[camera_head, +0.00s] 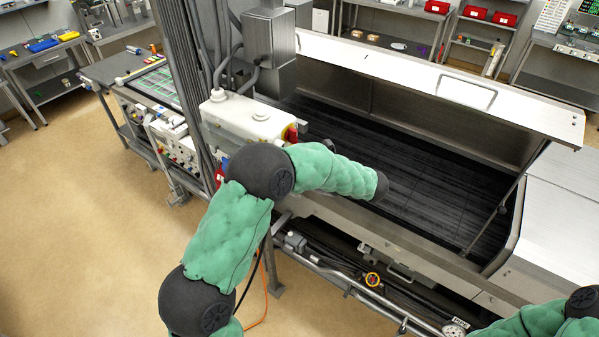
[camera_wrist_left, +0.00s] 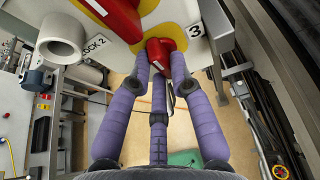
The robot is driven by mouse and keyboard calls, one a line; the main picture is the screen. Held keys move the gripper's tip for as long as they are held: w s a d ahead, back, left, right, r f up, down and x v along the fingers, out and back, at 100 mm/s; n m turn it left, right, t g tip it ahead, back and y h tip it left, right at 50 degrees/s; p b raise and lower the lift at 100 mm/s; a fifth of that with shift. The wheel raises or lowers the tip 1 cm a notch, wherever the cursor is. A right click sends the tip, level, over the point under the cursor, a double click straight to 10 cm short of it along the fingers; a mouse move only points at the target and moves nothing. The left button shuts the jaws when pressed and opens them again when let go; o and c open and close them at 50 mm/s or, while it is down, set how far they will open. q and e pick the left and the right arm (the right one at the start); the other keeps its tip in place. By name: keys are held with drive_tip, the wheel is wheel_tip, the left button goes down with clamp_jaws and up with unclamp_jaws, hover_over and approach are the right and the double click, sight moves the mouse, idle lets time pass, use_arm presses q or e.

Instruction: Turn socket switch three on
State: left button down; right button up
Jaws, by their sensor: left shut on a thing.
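In the left wrist view, the red switch handle (camera_wrist_left: 158,48) sits on a yellow plate beside a label with the number 3 (camera_wrist_left: 195,30). My left gripper (camera_wrist_left: 160,66) has its purple fingers closed around this red handle, one on each side and a third below. Another red switch (camera_wrist_left: 112,14) is above left, near the label "SOCK 2" (camera_wrist_left: 97,47). My left gripper is hidden there. My right gripper is out of view.
A grey socket cylinder (camera_wrist_left: 60,35) projects at the left in the wrist view. In the head view, a large metal hood (camera_head: 440,85) stands open over a dark bed (camera_head: 420,190) right of the box. Cables and a column (camera_head: 185,60) rise beside the box.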

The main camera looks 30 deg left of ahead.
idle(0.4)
use_arm(q)
drive_tip(key=c, duration=1.1)
unclamp_jaws()
drive_tip(key=v, duration=1.2)
